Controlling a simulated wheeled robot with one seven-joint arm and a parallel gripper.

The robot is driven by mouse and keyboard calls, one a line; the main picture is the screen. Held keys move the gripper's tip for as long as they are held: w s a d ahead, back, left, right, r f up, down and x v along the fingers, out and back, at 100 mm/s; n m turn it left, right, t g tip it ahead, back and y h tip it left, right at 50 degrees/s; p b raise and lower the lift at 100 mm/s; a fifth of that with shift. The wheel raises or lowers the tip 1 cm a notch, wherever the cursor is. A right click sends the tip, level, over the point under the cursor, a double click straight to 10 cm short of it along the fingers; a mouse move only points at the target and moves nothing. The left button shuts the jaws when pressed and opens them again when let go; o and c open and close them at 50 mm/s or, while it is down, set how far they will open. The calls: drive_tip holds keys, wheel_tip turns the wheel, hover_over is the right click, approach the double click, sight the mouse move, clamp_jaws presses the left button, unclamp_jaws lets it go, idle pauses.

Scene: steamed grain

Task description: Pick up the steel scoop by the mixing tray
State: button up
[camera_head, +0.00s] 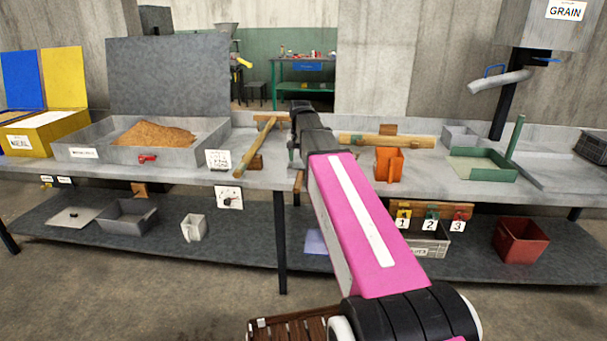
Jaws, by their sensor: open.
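The grey tray (200,152) with a heap of brown grain (155,134) stands on the bench at the left; a label on its front is too small to read. I cannot make out a steel scoop on the bench beside it. A light grey jug-like vessel (193,228) stands on the lower shelf below; I cannot tell whether it is a scoop. My gripper (294,158) is at the far end of my pink arm, over the bench right of the tray. Its fingers are small and dark, and no object shows in them. My arm hides part of the bench.
A wooden bar (255,146) lies between tray and gripper. Another bar (390,141) and an orange holder (389,164) are right of my arm. A green-rimmed tray (482,166) stands farther right. Boxes, including a red bin (521,239), stand on the lower shelf.

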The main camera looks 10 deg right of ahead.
sight(300, 175)
wheel_tip(300, 175, down, 4)
drive_tip(key=shift+f, duration=0.2)
drive_tip(key=shift+w+f, duration=0.25)
drive_tip(key=shift+f, duration=1.1)
drive_tip(key=shift+w+f, duration=0.2)
drive_tip(key=shift+f, duration=1.15)
clamp_jaws()
